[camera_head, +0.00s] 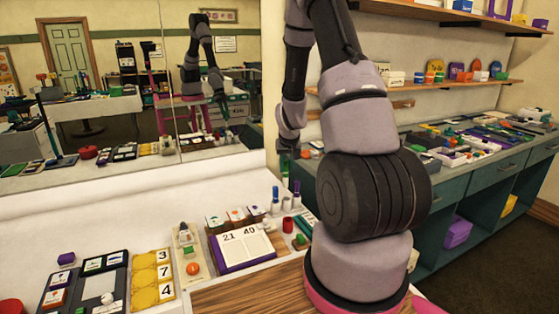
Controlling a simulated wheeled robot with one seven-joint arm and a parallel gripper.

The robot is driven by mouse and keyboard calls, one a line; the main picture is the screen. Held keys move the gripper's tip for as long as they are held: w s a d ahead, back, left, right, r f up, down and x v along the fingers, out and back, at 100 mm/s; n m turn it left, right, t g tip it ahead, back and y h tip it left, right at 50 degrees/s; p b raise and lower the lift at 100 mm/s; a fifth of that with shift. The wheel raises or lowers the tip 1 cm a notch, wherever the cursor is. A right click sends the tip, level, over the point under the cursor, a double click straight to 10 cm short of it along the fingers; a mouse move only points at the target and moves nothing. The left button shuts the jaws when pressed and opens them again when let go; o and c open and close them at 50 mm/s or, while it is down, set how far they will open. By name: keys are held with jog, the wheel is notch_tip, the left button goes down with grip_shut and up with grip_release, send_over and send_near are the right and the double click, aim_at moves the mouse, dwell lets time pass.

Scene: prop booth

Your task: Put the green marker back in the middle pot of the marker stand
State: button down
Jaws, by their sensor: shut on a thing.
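My gripper (287,151) is small in the head view, left of my arm's thick links. It is shut on the green marker (285,168), which hangs roughly upright below the fingers. The marker stand is just below, with a blue marker (275,193) upright in its left pot and a purple marker (297,188) at its right. The middle pot (286,203) lies under the green marker. I cannot tell whether the marker's lower end is above the pot or inside it.
A red cup (287,225) and a green block (301,240) stand in front of the stand. An open book (243,248), picture cards and number cards (152,279) lie to the left. A mirror (130,90) backs the table. Shelves and a cluttered teal counter (480,178) are at the right.

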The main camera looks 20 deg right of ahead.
aim_at(287, 184)
jog(key=shift+w+d+f, duration=0.15)
jog(key=shift+w+d, duration=0.2)
jog(key=shift+f, duration=3.85)
jog(key=c, duration=0.6)
grip_release()
jog(key=shift+c, duration=0.2)
jog(key=v, duration=1)
jog(key=shift+s+r, duration=0.2)
jog(key=shift+r, duration=0.15)
jog(key=shift+a, duration=0.15)
